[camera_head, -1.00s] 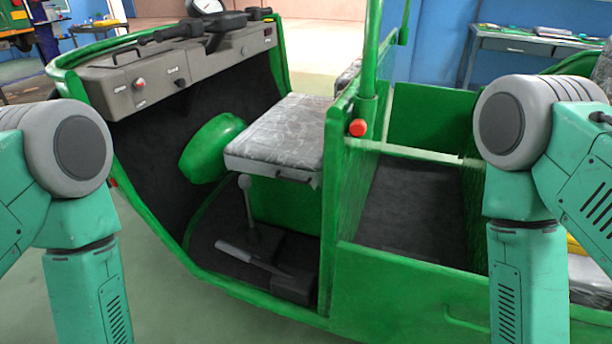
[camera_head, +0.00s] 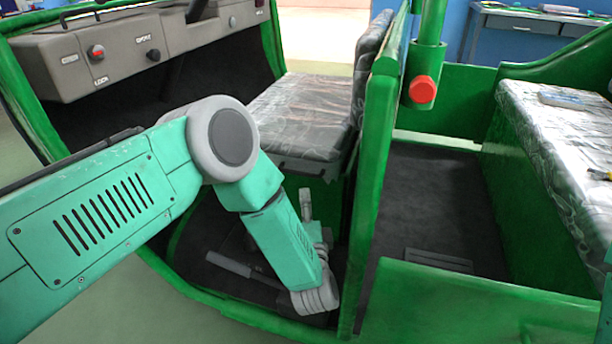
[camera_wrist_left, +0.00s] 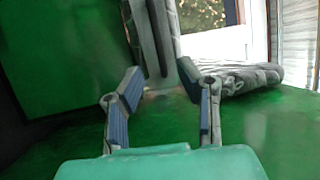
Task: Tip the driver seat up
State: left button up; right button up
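The driver seat (camera_head: 300,115), a grey cushion under clear wrinkled plastic, lies flat on its green base in the head view. A dark handle (camera_head: 302,167) runs along its near edge. My left arm reaches in across the footwell, its forearm pointing down. My left gripper (camera_head: 306,198) shows partly behind the forearm, pointing up just below the handle. In the left wrist view its two blue-padded fingers (camera_wrist_left: 160,88) are spread. A grey edge with dark bars (camera_wrist_left: 160,40) lies just beyond and between them; I cannot tell whether they touch it. My right gripper is out of view.
A green partition (camera_head: 376,170) with a post and red knob (camera_head: 422,90) stands right of the seat. The grey dashboard (camera_head: 130,50) is at left. A hand lever (camera_head: 228,263) lies on the footwell floor. The passenger bench (camera_head: 560,130) is at right.

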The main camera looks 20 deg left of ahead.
aim_at(297, 173)
pick_arm(q)
jog(key=b+x, duration=0.1)
jog(key=x, duration=0.3)
jog(key=a+b+x, duration=0.1)
jog(key=x, duration=0.4)
jog(key=shift+a+f+b, duration=0.2)
jog(key=shift+b, duration=0.15)
jog(key=shift+w+d+r, duration=0.2)
jog(key=shift+w+d, duration=0.1)
jog(key=shift+d, duration=0.05)
jog(key=shift+a, duration=0.25)
jog(key=shift+c, duration=0.8)
jog(key=shift+a+f, duration=0.1)
jog(key=shift+a, duration=0.1)
grip_shut()
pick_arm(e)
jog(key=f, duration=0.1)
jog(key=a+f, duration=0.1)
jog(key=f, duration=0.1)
